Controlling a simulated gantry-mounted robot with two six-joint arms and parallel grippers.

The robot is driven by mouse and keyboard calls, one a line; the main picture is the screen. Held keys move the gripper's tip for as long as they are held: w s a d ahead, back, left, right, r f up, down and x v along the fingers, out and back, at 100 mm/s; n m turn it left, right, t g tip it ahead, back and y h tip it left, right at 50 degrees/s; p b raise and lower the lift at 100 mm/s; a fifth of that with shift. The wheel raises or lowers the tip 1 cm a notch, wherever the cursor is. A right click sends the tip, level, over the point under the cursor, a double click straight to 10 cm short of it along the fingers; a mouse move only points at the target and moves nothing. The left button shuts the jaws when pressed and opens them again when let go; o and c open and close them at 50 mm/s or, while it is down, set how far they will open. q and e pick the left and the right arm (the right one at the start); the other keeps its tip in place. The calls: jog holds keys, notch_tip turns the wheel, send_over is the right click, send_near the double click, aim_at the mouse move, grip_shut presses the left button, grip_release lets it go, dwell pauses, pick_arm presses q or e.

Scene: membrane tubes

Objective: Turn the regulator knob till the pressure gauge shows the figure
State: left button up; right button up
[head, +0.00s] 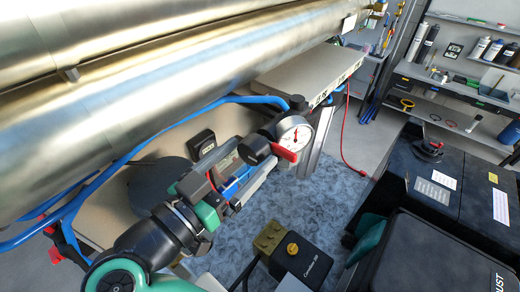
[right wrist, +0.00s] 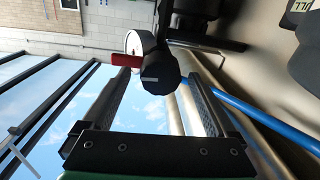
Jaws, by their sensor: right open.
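The black regulator knob (head: 254,149) stands by the round white pressure gauge (head: 295,133), with a red lever-like part (head: 285,154) beside them. The gauge's figures are too small to read. My right gripper (head: 253,157) is open, and its tips are close to the knob, one towards either side. In the right wrist view the knob (right wrist: 160,75) appears between the fingertips of the gripper (right wrist: 157,70). The gauge (right wrist: 139,42) and red part (right wrist: 122,60) show behind the knob. I cannot tell if a finger touches the knob. My left gripper is not in view.
Large metal membrane tubes (head: 170,90) run above the gripper, with a blue hose (head: 150,138) below them. A black box with a brass fitting and yellow knob (head: 305,258) stands at the front. A dark bench (head: 455,165) and shelves are at right.

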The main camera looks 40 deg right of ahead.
jog(key=shift+w+d, duration=0.1)
jog(key=shift+d, duration=0.25)
jog(key=shift+a, duration=0.1)
jog(key=c, duration=1.4)
jog(key=shift+o, duration=0.2)
jog(key=shift+m, duration=1.1)
jog(key=m, duration=0.3)
jog(key=shift+m, duration=0.3)
jog(key=o, duration=1.4)
jog(key=shift+c, duration=0.2)
